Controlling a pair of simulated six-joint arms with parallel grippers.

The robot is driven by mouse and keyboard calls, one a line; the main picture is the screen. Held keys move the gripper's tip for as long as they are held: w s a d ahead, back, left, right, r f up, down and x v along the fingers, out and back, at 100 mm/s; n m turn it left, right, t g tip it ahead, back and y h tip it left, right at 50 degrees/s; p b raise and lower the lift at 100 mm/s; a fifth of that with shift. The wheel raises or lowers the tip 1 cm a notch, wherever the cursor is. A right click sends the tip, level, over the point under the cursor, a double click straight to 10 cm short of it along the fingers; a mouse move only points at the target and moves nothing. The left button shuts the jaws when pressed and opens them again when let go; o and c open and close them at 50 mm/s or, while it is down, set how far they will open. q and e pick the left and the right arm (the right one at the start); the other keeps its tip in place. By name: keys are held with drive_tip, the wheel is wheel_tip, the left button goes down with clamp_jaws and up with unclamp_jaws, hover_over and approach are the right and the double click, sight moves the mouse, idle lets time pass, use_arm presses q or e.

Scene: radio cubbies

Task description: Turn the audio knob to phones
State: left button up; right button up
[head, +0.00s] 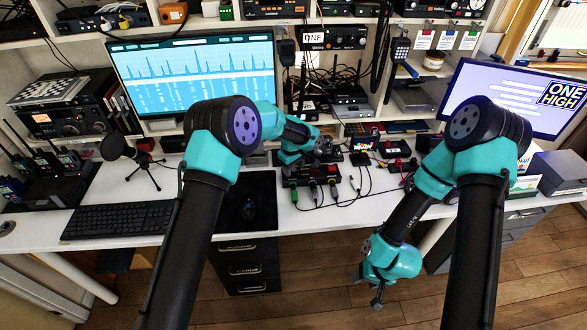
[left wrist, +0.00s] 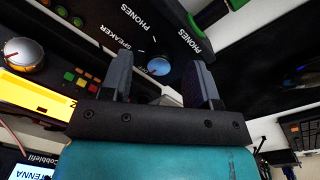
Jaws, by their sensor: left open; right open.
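The audio knob (left wrist: 158,66) is a small round blue-grey knob on a dark panel, seen in the left wrist view. I cannot tell where the knob points. My left gripper (left wrist: 160,80) is open, with one finger on each side of the knob in the picture; contact is not clear. In the head view my left gripper (head: 326,147) is at the back of the desk, and I cannot make out the knob there. My right gripper (head: 378,297) hangs empty in front of the desk, above the floor.
A silver knob (left wrist: 22,53) and a yellow screen (left wrist: 35,92) are left of the gripper in the wrist view. A dark box with cables (head: 312,190) lies near my left gripper. A keyboard (head: 118,219) and microphone (head: 130,150) stand left. Monitors flank the shelves.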

use_arm(q)
drive_tip(key=shift+f, duration=0.35)
drive_tip(key=shift+c, duration=0.2)
drive_tip(key=c, duration=0.9)
